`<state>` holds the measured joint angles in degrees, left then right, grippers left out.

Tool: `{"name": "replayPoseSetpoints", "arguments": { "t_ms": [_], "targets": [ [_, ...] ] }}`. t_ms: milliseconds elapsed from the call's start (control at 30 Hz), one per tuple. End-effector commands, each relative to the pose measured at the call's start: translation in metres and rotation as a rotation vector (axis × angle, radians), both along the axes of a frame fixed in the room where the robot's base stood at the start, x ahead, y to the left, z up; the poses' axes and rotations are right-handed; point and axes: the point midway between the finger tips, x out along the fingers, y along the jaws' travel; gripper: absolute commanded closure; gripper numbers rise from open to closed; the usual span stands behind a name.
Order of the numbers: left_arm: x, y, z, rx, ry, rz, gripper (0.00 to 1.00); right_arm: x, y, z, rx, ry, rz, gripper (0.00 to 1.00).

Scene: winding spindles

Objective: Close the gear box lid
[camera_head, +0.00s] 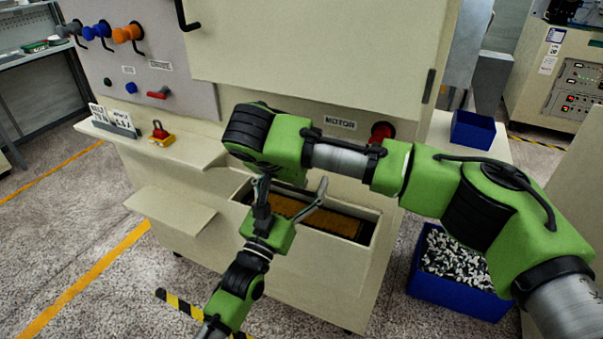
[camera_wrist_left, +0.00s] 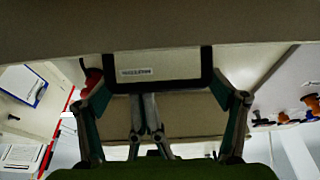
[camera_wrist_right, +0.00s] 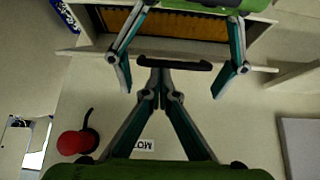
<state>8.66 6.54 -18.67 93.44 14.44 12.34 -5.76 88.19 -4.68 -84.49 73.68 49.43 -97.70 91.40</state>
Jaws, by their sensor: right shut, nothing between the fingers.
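The gear box (camera_head: 372,235) is an open-topped cream box on the machine's front with orange-brown contents (camera_head: 340,222). What looks like its lid fills the top of the left wrist view (camera_wrist_left: 160,25); a black handle (camera_wrist_left: 208,75) is at its edge. The lid shows nearly edge-on in the right wrist view, with the handle (camera_wrist_right: 175,64); in the head view my right arm hides most of it. My left gripper (camera_head: 292,188) is open, fingers wide apart at the handle's sides. My right gripper (camera_wrist_right: 160,72) is shut and empty, fingertips close to the handle; contact is unclear.
A red button (camera_head: 381,132) and a MOTOR label (camera_head: 340,123) are on the machine wall behind my right arm. A cream shelf (camera_head: 165,212) juts out at left. A blue bin (camera_head: 450,297) of small parts stands on the floor at right.

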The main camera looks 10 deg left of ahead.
Motion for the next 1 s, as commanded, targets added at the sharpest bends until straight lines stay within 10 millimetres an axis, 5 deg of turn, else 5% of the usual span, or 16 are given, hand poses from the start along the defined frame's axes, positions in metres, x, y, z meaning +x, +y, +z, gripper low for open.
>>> {"name": "replayPoseSetpoints", "arguments": {
  "t_ms": [467,1000],
  "targets": [
    [-0.01,0.003,-0.009,0.003,0.009,-0.001,0.07,0.004,-0.002,0.004,0.003,-0.011,-0.007,1.0],
    [-0.097,0.031,-0.045,0.003,0.007,-0.001,0.07,0.005,-0.002,0.005,0.003,-0.013,-0.007,1.0]
  ]
}}
